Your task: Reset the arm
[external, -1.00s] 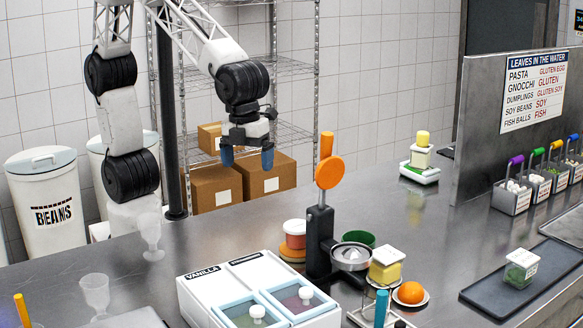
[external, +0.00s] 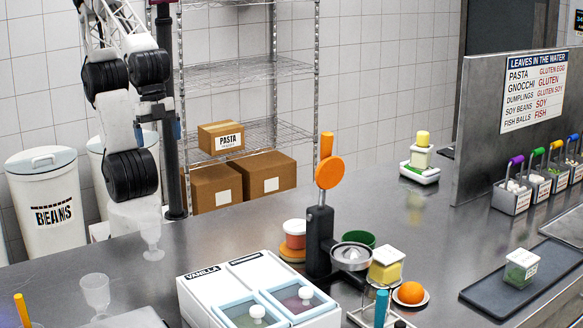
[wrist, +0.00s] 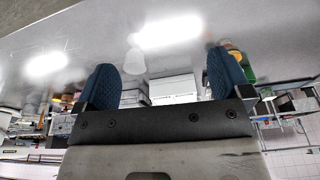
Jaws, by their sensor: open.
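My gripper (external: 158,133) is raised at the upper left in the external view, in front of the wire shelving and well above the counter. In the wrist view my gripper (wrist: 161,85) shows two blue fingertips spread wide apart, with nothing held between them. My arm is folded back near its black post, and its black joints sit close together. Part of the gripper is hard to make out in the external view.
The steel counter (external: 235,220) holds an orange-handled press (external: 328,175), a white ice-cream box (external: 250,262), an orange (external: 411,292) on a dish and clear glasses (external: 95,290). Cardboard boxes (external: 266,172) stand on the shelves behind. A beans bin (external: 45,200) stands at left.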

